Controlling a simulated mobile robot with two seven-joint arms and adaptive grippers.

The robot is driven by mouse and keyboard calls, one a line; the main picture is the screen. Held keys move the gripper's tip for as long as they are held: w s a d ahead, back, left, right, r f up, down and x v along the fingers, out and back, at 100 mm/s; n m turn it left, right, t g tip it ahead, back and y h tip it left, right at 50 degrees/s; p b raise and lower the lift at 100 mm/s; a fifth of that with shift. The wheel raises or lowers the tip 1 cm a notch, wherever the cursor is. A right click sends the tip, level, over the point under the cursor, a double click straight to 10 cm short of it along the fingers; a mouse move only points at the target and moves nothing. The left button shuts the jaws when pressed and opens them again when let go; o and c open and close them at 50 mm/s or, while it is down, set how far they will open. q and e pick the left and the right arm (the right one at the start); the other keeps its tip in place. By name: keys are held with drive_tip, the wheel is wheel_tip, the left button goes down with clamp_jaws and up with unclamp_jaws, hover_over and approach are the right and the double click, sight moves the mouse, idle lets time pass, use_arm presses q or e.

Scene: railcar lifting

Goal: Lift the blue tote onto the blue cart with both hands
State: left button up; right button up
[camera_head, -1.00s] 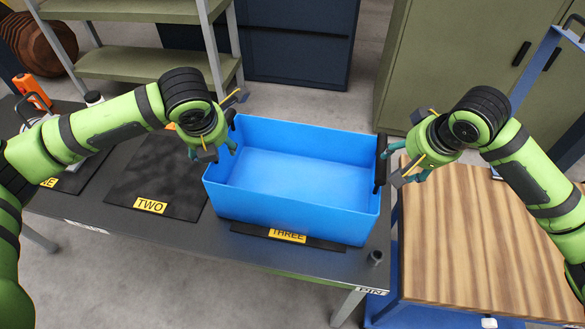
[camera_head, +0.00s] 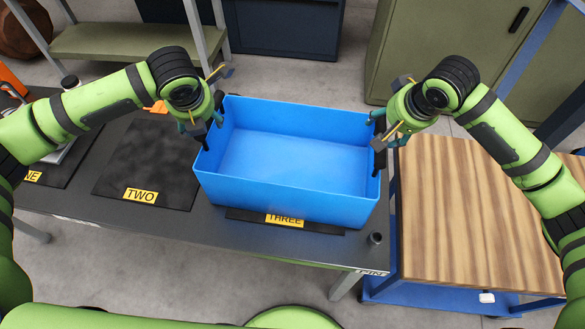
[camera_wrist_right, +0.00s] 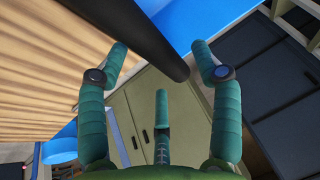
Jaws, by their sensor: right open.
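The blue tote (camera_head: 285,193) sits upright and empty on the mat marked THREE (camera_head: 285,220) at the right end of the dark table. My left gripper (camera_head: 203,136) is at the tote's left end, by its rim; the finger gap is unclear. My right gripper (camera_head: 378,135) is at the tote's right end. In the right wrist view, its fingers (camera_wrist_right: 160,58) are spread, with the tote's black handle bar (camera_wrist_right: 140,30) crossing between their tips. The blue cart (camera_head: 420,290) with its wooden top (camera_head: 475,215) stands right of the table.
Mat TWO (camera_head: 148,175) lies bare to the left of the tote. A small dark cylinder (camera_head: 375,239) stands at the table's front right corner. The cart top is clear. Shelving (camera_head: 125,40) and an olive cabinet (camera_head: 440,50) stand behind.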

use_arm(q)
drive_tip(key=shift+x, duration=1.4)
use_arm(e)
drive_tip(key=shift+x, duration=1.45)
use_arm(q)
clamp_jaws()
use_arm(e)
clamp_jaws()
use_arm(q)
drive_tip(key=shift+w+r, duration=0.1)
drive_tip(key=shift+r, duration=0.15)
use_arm(e)
drive_tip(key=shift+r, duration=0.25)
